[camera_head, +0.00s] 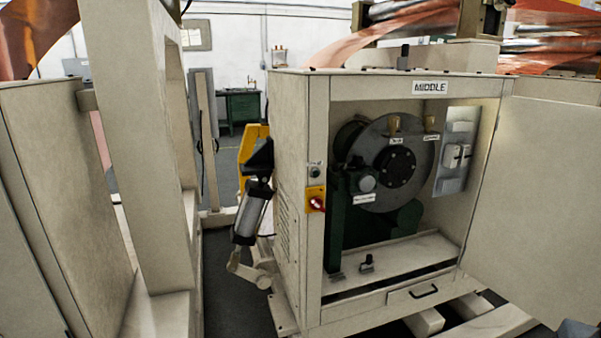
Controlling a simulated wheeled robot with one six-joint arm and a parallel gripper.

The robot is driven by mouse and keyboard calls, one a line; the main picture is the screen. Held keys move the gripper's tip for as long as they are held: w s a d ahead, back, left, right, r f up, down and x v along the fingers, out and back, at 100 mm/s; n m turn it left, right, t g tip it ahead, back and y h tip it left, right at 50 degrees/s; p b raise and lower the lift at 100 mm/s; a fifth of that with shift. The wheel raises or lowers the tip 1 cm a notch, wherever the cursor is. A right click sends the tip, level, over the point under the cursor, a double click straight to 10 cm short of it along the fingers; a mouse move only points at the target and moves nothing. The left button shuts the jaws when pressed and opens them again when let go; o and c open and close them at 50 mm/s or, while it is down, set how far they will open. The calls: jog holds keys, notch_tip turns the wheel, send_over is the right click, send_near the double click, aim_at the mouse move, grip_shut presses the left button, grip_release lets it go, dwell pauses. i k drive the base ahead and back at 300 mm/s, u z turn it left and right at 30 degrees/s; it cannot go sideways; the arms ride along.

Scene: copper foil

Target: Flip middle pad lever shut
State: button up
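A beige cabinet (289,180) labelled MIDDLE stands open at centre right. Inside is a large grey disc (365,150) with a dark hub. Two tan-handled levers (395,124) and (430,121) stand near the disc's upper right, both roughly upright. Small white labels (396,141) sit below them, too small to read, so I cannot tell which is the pad lever or whether it is shut. My gripper is not in view.
The cabinet door (550,190) is swung wide to the right. A red rotary switch (317,204) on a yellow plate is on the front-left post. A small black knob (367,262) stands on the cabinet floor. A beige frame (145,130) stands at left.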

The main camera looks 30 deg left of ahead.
aim_at(336, 168)
jog(key=u, duration=1.55)
